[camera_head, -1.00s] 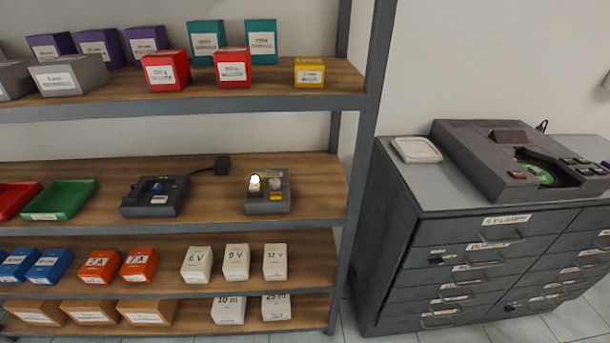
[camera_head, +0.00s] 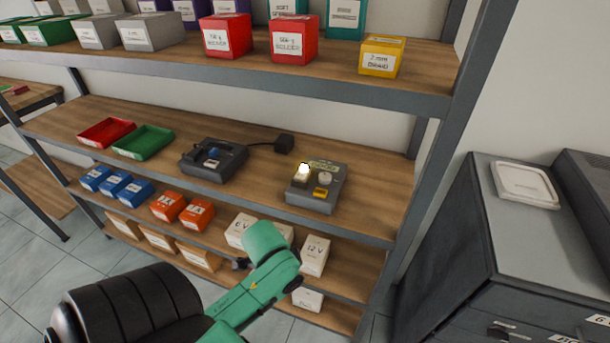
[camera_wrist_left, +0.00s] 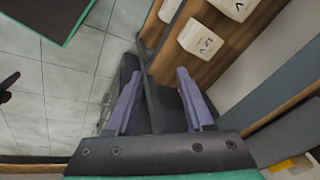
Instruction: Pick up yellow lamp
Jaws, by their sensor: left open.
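No lamp in view is plainly yellow. A small glowing, pale yellow-white lamp (camera_head: 304,172) sits on a dark grey tester box (camera_head: 316,195) on the middle shelf in the head view. A yellow patch on this box lies in front of a round pale knob. My left arm, green and black, comes in low in front of the lower shelves; its gripper is mostly hidden there behind the arm. In the left wrist view my left gripper (camera_wrist_left: 156,76) is open, with purple fingers apart and nothing between them.
The shelf unit holds white voltage boxes (camera_head: 314,256), a dark charger-like device (camera_head: 212,160), and green (camera_head: 144,142) and red trays. A shelf with a yellow box (camera_head: 382,56) hangs above the tester. A grey drawer cabinet stands at right, with a pale tray (camera_head: 525,184) on top.

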